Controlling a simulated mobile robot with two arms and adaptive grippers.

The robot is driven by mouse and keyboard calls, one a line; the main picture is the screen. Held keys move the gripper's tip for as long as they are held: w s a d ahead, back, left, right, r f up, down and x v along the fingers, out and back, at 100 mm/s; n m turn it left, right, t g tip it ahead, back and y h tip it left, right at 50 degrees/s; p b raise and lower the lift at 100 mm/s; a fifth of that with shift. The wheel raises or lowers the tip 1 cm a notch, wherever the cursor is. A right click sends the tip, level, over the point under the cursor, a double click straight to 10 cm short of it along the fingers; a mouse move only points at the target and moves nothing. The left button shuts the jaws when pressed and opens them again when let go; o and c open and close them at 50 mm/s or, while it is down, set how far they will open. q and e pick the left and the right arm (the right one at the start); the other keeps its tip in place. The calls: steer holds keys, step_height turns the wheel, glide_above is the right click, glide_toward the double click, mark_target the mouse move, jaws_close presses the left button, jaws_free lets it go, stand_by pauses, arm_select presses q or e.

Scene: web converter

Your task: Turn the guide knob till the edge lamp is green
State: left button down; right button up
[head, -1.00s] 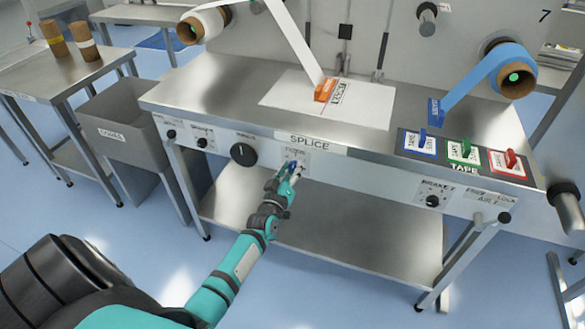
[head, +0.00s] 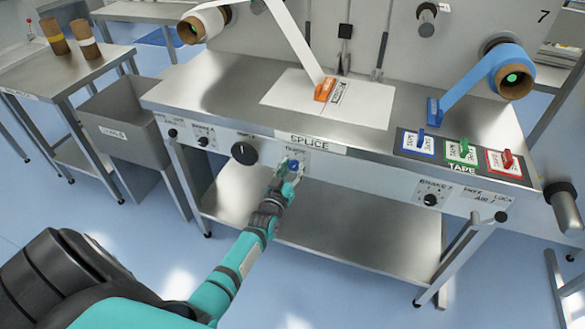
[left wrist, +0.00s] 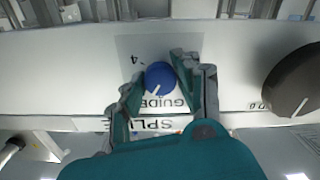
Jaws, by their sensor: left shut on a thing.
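The guide knob (head: 293,165) is a small blue knob on the front panel, under the SPLICE label. In the left wrist view the knob (left wrist: 160,78) shows a white pointer mark slanting to the lower left, with the GUIDE lettering beside it. My left gripper (head: 289,169) is at the panel. In the left wrist view its two fingers (left wrist: 157,84) are on either side of the knob, shut on it. I cannot pick out the edge lamp for certain. A green light (head: 511,77) shows in the blue roll's core. My right gripper is not in view.
A larger black knob (head: 244,153) is left of the guide knob. Blue, green and red tape switches (head: 463,152) and a brake knob (head: 430,200) are to the right. A grey bin (head: 115,125) stands left of the bench. The splice table's top (head: 215,85) is mostly clear.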

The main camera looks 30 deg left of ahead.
arm_select(q)
steer(key=c, duration=0.9)
jaws_free()
steer(key=shift+c, duration=0.2)
steer(key=v, duration=1.2)
steer(key=shift+f, duration=0.1)
